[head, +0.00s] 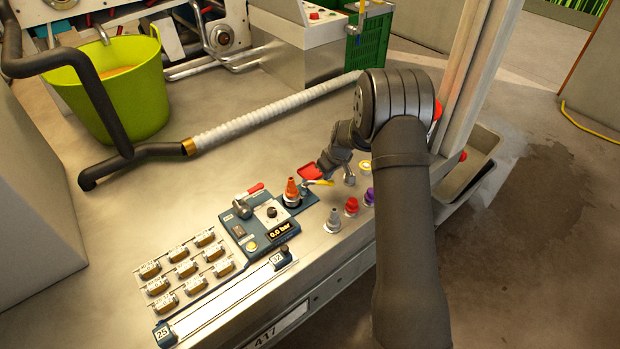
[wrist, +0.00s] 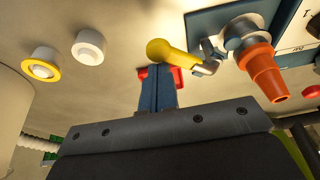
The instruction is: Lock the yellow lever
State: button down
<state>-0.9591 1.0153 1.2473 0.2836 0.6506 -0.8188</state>
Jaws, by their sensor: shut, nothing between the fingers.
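The yellow lever (head: 322,182) sticks out to the right from the grey fitting under the orange cone-shaped nozzle (head: 292,188) on the blue panel. In the wrist view the lever's rounded yellow end (wrist: 170,52) lies just beyond the tips of my gripper (wrist: 157,72), with its metal root beside the orange nozzle (wrist: 263,72). My gripper (head: 318,173) is shut and empty, right by the lever's free end. A red piece shows around the fingertips. I cannot tell whether the fingers touch the lever.
A grey nozzle (head: 333,220), a red one (head: 351,206) and a purple one (head: 369,196) stand on the bench to the right. A green tub (head: 110,90) stands behind.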

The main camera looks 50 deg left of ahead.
jog(key=shift+s+d, duration=0.8)
jog(key=shift+d, duration=0.35)
jog(key=shift+s+d, duration=0.8)
jog(key=shift+s, duration=0.35)
